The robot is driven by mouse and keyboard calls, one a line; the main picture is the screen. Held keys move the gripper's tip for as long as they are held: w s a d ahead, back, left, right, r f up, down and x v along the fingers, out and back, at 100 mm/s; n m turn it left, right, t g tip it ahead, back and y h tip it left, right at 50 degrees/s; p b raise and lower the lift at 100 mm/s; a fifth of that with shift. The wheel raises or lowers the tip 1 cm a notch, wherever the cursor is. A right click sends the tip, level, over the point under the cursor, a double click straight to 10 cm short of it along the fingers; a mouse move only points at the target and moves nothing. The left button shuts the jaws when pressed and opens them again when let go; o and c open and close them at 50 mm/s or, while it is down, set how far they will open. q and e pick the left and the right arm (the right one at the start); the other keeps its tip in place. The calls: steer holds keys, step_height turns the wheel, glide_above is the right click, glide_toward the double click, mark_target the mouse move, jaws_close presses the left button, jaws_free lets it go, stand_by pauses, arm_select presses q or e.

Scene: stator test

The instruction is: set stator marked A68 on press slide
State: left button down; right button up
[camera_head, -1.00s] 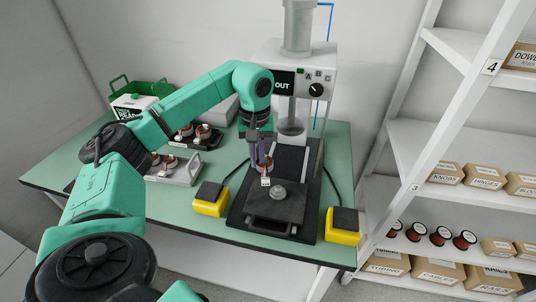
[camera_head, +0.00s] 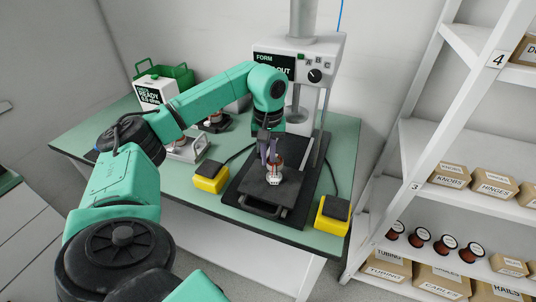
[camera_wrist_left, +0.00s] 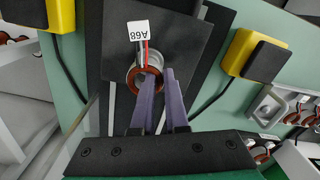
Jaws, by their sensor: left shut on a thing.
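The stator marked A68 (camera_head: 275,176) is a small copper-and-metal ring with a white tag. In the wrist view the stator (camera_wrist_left: 147,76) has its tag, reading A68 upside down, and red and dark leads. My left gripper (camera_head: 270,155) is shut on it from above; its purple fingers (camera_wrist_left: 160,88) reach the stator's edge. The stator is at the middle of the dark press slide (camera_head: 250,186), where the round post is hidden. I cannot tell whether it rests fully on the slide. My right gripper is not in view.
The press (camera_head: 325,75) stands behind the slide. Yellow button boxes (camera_head: 209,178) (camera_head: 332,214) flank the slide, with cables beside it. A tray (camera_head: 188,146) with stators, a white READY box (camera_head: 155,92) and a green basket (camera_head: 178,77) are at the left. Shelves (camera_head: 440,130) stand at the right.

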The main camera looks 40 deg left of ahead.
arm_select(q)
steer(key=shift+a, duration=0.1)
steer(key=shift+f, duration=0.2)
steer(key=shift+f, duration=0.15)
steer(key=shift+f+b, duration=0.6)
steer(key=shift+f, duration=0.05)
steer(key=shift+f, duration=0.1)
steer(key=shift+f, duration=0.25)
